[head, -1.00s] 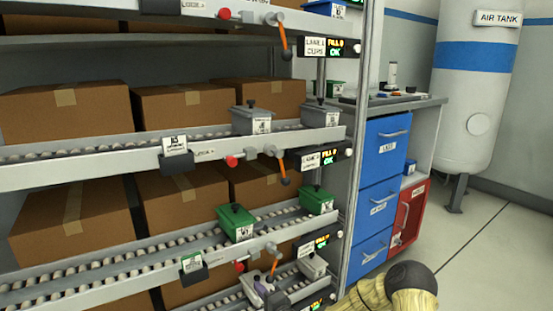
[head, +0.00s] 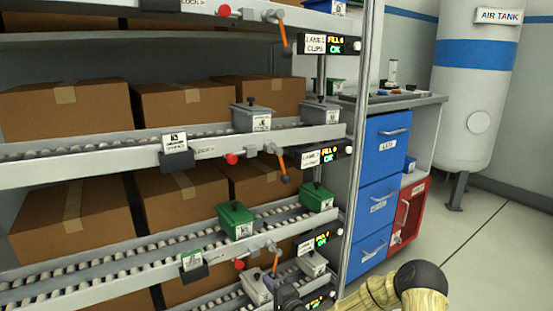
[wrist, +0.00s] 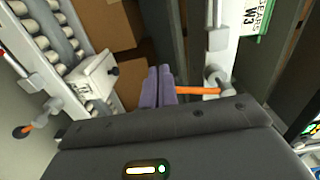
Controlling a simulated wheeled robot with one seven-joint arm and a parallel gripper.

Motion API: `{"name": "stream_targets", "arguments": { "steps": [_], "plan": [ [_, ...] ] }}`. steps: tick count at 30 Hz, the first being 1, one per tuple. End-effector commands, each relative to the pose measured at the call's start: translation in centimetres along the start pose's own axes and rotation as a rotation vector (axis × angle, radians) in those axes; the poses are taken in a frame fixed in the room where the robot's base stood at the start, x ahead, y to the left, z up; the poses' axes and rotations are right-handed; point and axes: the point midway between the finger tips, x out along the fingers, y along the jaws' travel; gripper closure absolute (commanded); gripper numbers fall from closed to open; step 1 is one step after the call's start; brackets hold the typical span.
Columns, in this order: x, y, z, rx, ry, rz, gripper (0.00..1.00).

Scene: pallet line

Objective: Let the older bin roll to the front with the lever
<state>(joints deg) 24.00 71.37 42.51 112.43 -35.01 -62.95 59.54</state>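My gripper (head: 272,284) is low on the flow rack, beside the orange lever (head: 275,264) of the lane with green bins. In the wrist view its purple fingers (wrist: 158,88) are close together, and the orange lever (wrist: 198,90) runs up against their right side. The lever's tip is hidden by the fingers. On that lane a front green bin (head: 317,197) stands near the rack's end post, and a second green bin (head: 236,219) stands behind it, apart from it. A card reading GEARS W3 (wrist: 262,18) shows in the wrist view.
The lane below carries grey bins (head: 313,263), one also in the wrist view (wrist: 98,75). The lane above holds grey bins (head: 251,117) and its own lever (head: 283,168). Cardboard boxes (head: 182,193) sit behind. Blue drawers (head: 378,190) stand right of the rack.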

Motion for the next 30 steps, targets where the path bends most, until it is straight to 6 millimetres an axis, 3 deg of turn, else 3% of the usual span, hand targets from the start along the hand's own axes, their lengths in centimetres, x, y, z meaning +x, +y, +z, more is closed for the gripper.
{"name": "stream_targets", "arguments": {
  "steps": [30],
  "plan": [
    [0.0,-0.1,-3.4,-0.001,0.002,-0.002,1.0]
  ]
}}
